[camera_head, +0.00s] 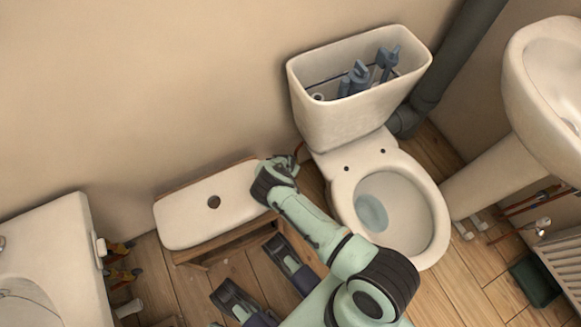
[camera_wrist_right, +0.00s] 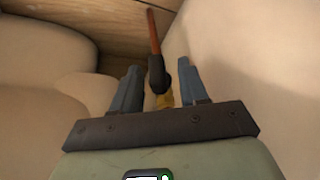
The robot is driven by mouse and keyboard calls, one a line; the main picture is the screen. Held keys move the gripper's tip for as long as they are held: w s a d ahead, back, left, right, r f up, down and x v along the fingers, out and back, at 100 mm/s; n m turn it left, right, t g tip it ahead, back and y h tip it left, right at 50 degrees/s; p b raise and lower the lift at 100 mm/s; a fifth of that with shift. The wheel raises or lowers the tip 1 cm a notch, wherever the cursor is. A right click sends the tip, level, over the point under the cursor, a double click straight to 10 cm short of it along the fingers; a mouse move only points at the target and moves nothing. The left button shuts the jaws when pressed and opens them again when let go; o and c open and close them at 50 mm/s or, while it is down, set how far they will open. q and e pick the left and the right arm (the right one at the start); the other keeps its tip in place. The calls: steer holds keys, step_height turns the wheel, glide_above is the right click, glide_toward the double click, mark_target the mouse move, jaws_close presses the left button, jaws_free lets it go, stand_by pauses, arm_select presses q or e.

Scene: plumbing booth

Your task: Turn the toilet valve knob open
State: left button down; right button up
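The valve shows in the right wrist view as a dark knob (camera_wrist_right: 158,75) with a brass-coloured part (camera_wrist_right: 165,100) below it. My right gripper (camera_wrist_right: 160,88) is open, with one finger on each side of the valve and visible gaps. In the head view my right gripper (camera_head: 285,164) is between the tank lid and the toilet (camera_head: 340,125), near the wall, and the valve is hidden there. My left gripper (camera_head: 260,281) is low in the head view, fingers wide apart and empty.
The tank lid (camera_head: 190,225) lies on a wooden stool (camera_head: 225,246) left of my right gripper. A reddish pipe (camera_wrist_right: 152,30) runs from the knob towards the wooden floor. A sink (camera_head: 540,100) stands at the right, and a white fixture (camera_head: 60,250) at the left.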

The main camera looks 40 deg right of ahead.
steer(key=shift+s+d+t, duration=0.1)
steer(key=shift+s+t, duration=0.1)
steer(key=shift+t, duration=0.3)
steer(key=shift+m+t, duration=0.3)
